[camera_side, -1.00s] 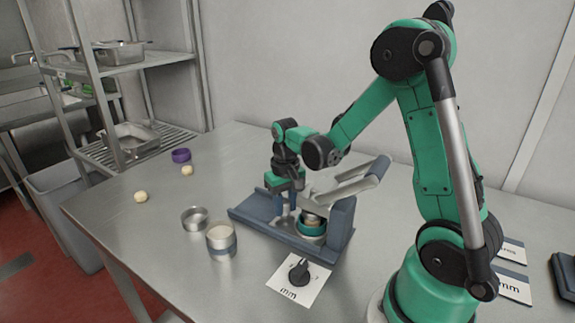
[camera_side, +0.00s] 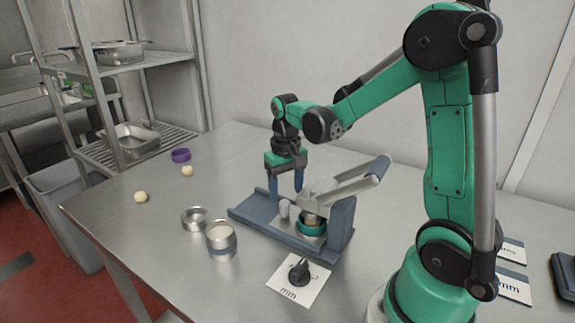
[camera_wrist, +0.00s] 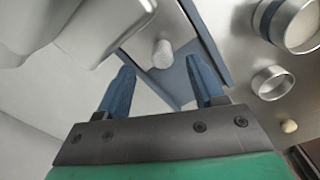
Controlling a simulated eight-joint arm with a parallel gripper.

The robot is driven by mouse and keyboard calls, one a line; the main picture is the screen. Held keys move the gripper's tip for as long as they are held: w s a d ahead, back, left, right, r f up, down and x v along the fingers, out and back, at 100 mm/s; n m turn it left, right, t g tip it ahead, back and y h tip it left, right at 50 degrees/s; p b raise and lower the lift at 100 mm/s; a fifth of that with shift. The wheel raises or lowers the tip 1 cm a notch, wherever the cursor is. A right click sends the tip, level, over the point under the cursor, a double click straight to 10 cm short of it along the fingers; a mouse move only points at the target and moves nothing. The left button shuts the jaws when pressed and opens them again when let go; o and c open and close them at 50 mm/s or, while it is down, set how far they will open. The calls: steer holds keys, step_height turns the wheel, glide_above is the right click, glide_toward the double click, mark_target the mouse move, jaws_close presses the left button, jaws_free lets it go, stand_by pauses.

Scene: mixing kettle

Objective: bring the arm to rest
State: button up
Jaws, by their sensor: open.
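My gripper (camera_side: 286,184) hangs fingers-down above the left part of a blue-grey machine base (camera_side: 262,228). In the wrist view its two blue fingers (camera_wrist: 162,90) are spread apart with nothing between them. A small whitish cylinder (camera_side: 284,208) stands on the base just below the fingers; it also shows in the wrist view (camera_wrist: 162,54). To the right of the gripper is the machine's pale lever arm (camera_side: 345,185), raised at a slant. Below it a teal ring (camera_side: 311,226) sits on the base.
A metal ring (camera_side: 194,218) and a metal cup with a blue-grey band (camera_side: 222,242) stand left of the machine. A black knob on a white card (camera_side: 299,273) lies in front. A purple ring (camera_side: 181,155) and two pale balls (camera_side: 141,197) (camera_side: 187,171) lie at the left.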

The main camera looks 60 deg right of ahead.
steer(key=shift+r, duration=0.6)
steer(key=shift+a+r, duration=0.25)
steer(key=shift+a, duration=0.1)
steer(key=s+a+r+n+t, duration=0.1)
steer(key=a+r+n+t, duration=0.1)
steer(key=a, duration=0.3)
steer(key=s+a+r+n+t, duration=0.2)
steer(key=a+r+n+t, duration=0.1)
steer(key=a+t, duration=0.2)
steer(key=shift+s+a, duration=0.3)
steer(key=shift+a, duration=0.35)
